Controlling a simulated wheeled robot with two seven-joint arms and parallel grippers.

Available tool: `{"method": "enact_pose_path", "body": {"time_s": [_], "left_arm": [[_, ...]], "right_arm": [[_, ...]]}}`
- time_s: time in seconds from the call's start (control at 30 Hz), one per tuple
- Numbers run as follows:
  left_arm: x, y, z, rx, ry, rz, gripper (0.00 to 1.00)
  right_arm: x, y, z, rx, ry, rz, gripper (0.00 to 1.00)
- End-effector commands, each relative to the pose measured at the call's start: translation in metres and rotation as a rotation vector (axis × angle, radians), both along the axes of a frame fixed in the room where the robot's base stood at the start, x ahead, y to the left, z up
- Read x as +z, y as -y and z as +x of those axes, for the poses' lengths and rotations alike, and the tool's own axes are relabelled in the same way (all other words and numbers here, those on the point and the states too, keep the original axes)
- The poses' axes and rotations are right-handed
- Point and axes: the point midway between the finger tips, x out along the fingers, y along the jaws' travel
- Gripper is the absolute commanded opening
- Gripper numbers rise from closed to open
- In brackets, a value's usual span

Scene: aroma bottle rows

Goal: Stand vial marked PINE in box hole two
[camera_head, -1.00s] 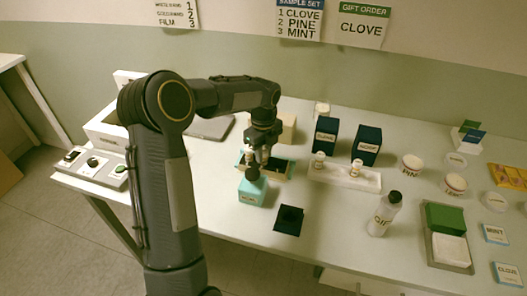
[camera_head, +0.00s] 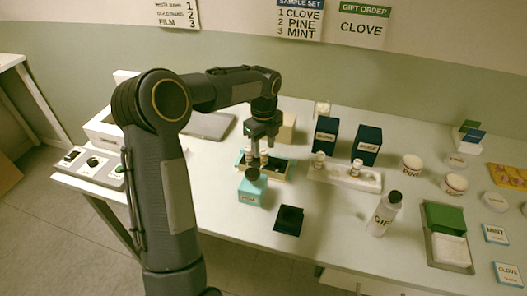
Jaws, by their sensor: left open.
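My left gripper (camera_head: 263,150) is open and points down over the dark-topped sample box (camera_head: 284,172), which has pale edges. Small pale shapes at its fingertips may be vials or finger pads; I cannot tell. The gripper hides most of the box's holes. Two vials with pale caps, one at the left (camera_head: 319,158) and one at the right (camera_head: 356,167), stand upright in a white rack (camera_head: 340,180) to the right. Their labels are too small to read. My right gripper is not in view.
A dark square pad (camera_head: 288,220), a bottle marked GIF (camera_head: 383,213) and round jars (camera_head: 411,166) stand nearby. Two dark boxes (camera_head: 325,134) are behind the rack.

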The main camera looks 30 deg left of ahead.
Motion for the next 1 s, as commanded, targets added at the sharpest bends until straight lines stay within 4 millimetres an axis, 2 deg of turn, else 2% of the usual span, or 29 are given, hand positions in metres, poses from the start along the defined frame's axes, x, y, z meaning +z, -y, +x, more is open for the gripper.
{"method": "enact_pose_path", "body": {"time_s": [0.1,0.3,0.43,0.67,0.77,0.83,0.97,1.0], "left_arm": [[0.029,0.000,0.001,0.001,0.006,0.000,0.45],[0.068,0.000,0.001,0.000,0.004,0.000,0.45],[0.083,0.000,0.000,0.001,0.002,-0.001,0.45],[0.094,0.001,-0.003,0.016,0.006,-0.002,0.45],[0.105,0.006,-0.019,0.110,0.033,-0.014,0.45],[0.116,0.012,-0.042,0.245,0.069,-0.036,0.45],[0.131,0.032,-0.105,0.612,0.137,-0.128,0.45],[0.132,0.039,-0.126,0.740,0.151,-0.170,0.45]], "right_arm": [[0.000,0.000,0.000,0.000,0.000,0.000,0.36],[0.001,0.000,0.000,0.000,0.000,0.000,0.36],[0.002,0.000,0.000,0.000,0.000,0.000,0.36],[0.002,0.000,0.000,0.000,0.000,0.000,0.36],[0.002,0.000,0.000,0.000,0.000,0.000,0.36],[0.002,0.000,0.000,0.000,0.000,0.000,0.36],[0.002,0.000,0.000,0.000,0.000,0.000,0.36],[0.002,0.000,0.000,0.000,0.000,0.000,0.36]]}}
